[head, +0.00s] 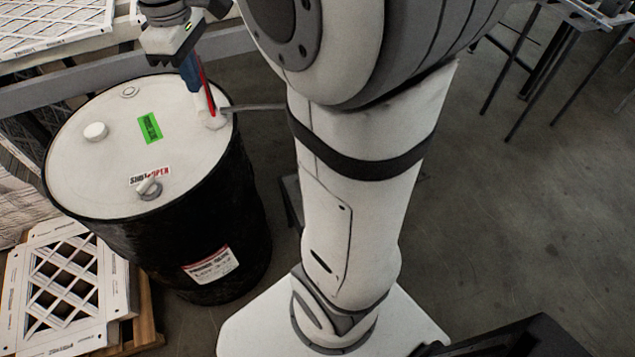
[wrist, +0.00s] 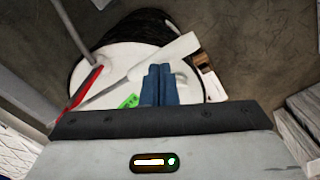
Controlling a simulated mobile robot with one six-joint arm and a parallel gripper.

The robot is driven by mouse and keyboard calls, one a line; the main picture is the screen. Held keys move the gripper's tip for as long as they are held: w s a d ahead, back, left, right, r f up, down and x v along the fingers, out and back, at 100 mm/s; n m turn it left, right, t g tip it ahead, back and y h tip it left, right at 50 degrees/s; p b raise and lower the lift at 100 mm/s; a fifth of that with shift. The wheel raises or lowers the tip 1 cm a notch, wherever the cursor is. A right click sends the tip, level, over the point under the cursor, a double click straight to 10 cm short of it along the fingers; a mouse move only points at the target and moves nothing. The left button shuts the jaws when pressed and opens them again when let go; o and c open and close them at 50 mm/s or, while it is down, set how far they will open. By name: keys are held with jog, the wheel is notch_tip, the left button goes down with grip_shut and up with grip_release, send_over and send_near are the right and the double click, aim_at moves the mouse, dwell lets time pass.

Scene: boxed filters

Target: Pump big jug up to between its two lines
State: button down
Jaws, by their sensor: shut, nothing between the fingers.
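No jug with two lines can be made out in either view; my arm hides part of the floor right of the drum. A black drum (head: 190,245) with a white lid (head: 85,165) stands at left. At the lid's right edge is a pump (head: 216,121) with a red upright part (head: 208,92) and a grey spout (head: 255,107) running right behind my arm. My gripper (head: 192,82) is beside the red part, its blue fingers shut and empty. In the wrist view the shut fingers (wrist: 158,72) are over the lid, with the red part (wrist: 86,86) to their left. Contact cannot be told.
The lid carries a white cap (head: 95,131), a green label (head: 149,127) and a grey knob (head: 149,188) by a SHUT/OPEN label. Boxed filters (head: 65,280) lie on a pallet at lower left. A grey rail (head: 60,92) runs behind the drum.

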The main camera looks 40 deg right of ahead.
aim_at(199, 95)
jog(key=shift+f, duration=0.65)
jog(key=shift+f+b, duration=0.1)
jog(key=shift+b, duration=0.25)
jog(key=shift+f+b, duration=0.65)
jog(key=shift+f, duration=0.35)
jog(key=shift+f+b, duration=0.8)
jog(key=shift+f, duration=0.3)
jog(key=shift+s+f, duration=0.1)
jog(key=shift+f+b, duration=0.75)
jog(key=shift+f, duration=0.3)
